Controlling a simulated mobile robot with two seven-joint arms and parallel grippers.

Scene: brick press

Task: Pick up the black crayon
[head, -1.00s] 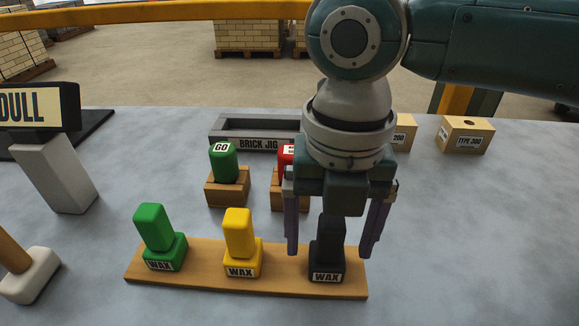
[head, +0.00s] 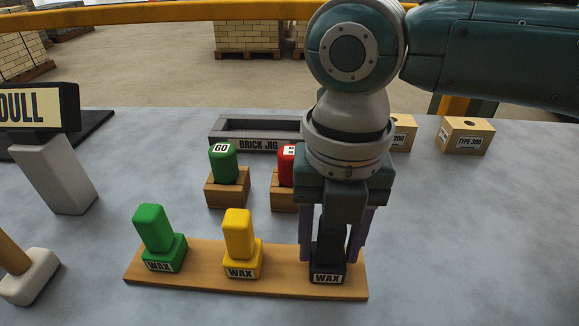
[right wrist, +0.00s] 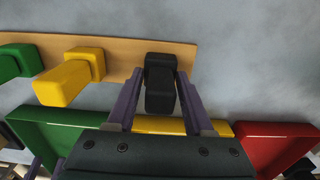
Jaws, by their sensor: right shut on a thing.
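The black crayon (head: 328,252) stands upright at the right end of a wooden board (head: 200,279), its wide base labelled WAX. My right gripper (head: 334,255) is over it from above, with its purple fingers shut on the crayon's sides. In the right wrist view the black crayon (right wrist: 160,88) lies between the two fingers (right wrist: 158,100). The crayon's base still appears to rest on the board. Its top is partly hidden by the gripper in the head view.
A yellow crayon (head: 239,240) and a green crayon (head: 158,237) stand on the same board to the left. Behind are a green GO block (head: 223,165), a partly hidden red block (head: 287,165) and the brick jig (head: 225,138).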

